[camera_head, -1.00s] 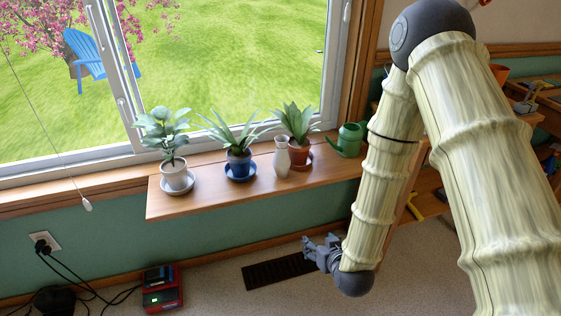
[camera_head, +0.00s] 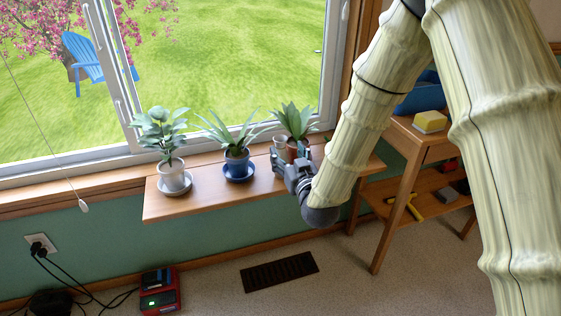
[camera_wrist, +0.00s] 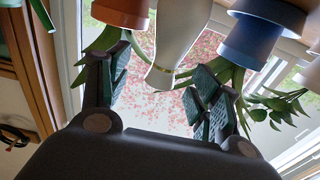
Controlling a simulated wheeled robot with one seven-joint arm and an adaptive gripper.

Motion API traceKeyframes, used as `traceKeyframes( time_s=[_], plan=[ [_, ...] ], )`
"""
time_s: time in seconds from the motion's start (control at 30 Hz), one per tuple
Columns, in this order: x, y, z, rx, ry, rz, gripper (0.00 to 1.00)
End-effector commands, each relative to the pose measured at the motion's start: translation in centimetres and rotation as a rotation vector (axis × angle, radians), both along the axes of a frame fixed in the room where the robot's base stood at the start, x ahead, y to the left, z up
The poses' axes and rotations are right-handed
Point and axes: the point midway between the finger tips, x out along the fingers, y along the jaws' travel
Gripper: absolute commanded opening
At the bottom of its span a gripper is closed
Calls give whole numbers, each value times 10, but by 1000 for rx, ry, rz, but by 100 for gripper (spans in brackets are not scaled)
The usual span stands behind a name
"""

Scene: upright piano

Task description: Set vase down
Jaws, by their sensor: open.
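The white vase (camera_head: 279,141) stands on the wooden window shelf (camera_head: 210,202), between the blue pot and the terracotta pot. In the head view only its upper part shows; my gripper (camera_head: 281,163) hides the rest. In the wrist view, which is turned upside down, the vase (camera_wrist: 182,38) hangs mouth-down in the picture. It lies between the two spread fingers of my gripper (camera_wrist: 162,68), with visible gaps on both sides. The gripper is open and at the vase's upper part. The vase's base is out of the wrist view.
A blue pot plant (camera_head: 238,165) is close on the left, also seen in the wrist view (camera_wrist: 252,38). A terracotta pot (camera_wrist: 122,12) is close on the other side. A white-potted plant (camera_head: 172,176) stands farther left. The shelf's front-left strip is clear.

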Motion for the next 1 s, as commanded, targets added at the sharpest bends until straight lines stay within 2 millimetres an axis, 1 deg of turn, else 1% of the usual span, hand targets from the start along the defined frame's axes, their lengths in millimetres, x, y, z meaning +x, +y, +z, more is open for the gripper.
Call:
traceKeyframes(
  time_s=[0.17, 0.33, 0.5, 0.6, 0.8, 0.87, 1.0],
  plan=[
    [10, 6, 0, 1, -2, 1, 63],
    [30, 17, 0, 0, -1, 0, 63],
    [46, 21, 1, 0, 0, -1, 63],
    [49, 22, 2, 0, 0, -1, 63],
    [49, 23, 2, 0, 1, 0, 63],
    [49, 22, 2, 0, 1, 0, 54],
    [49, 22, 2, 0, 1, 0, 29]
  ],
)
